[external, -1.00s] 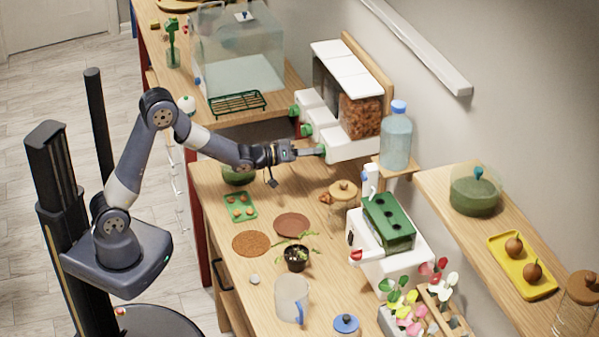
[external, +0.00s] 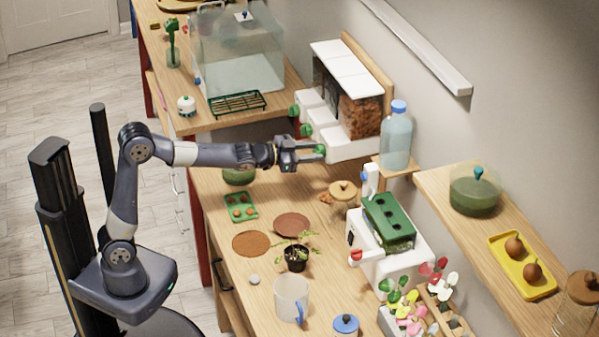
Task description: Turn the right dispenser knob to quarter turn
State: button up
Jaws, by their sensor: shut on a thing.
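The dispenser (external: 330,112) stands against the wall, with white lids, dark and brown-filled bins and white chutes in front. Its right knob (external: 320,150) is green and sits on the front of the nearest chute. My gripper (external: 318,154) reaches it from the left and is shut on this knob, with the fingers around it. The fingers partly hide the knob, so its exact angle cannot be told. Two more green knobs, the middle one (external: 306,130) and the left one (external: 294,111), sit further back.
A water bottle (external: 397,138) stands on a small shelf right of the dispenser. A green tray (external: 240,207), a plant pot (external: 296,258) and a pitcher (external: 291,297) are on the bench.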

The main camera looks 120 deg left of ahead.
jog(key=shift+f+m+g+b, duration=0.1)
jog(key=shift+m+g+b, duration=0.3)
jog(key=shift+m+b, duration=1.55)
jog(key=shift+b, duration=0.3)
jog(key=o, duration=1)
jog(key=shift+y, duration=0.3)
jog(key=shift+v, duration=5.4)
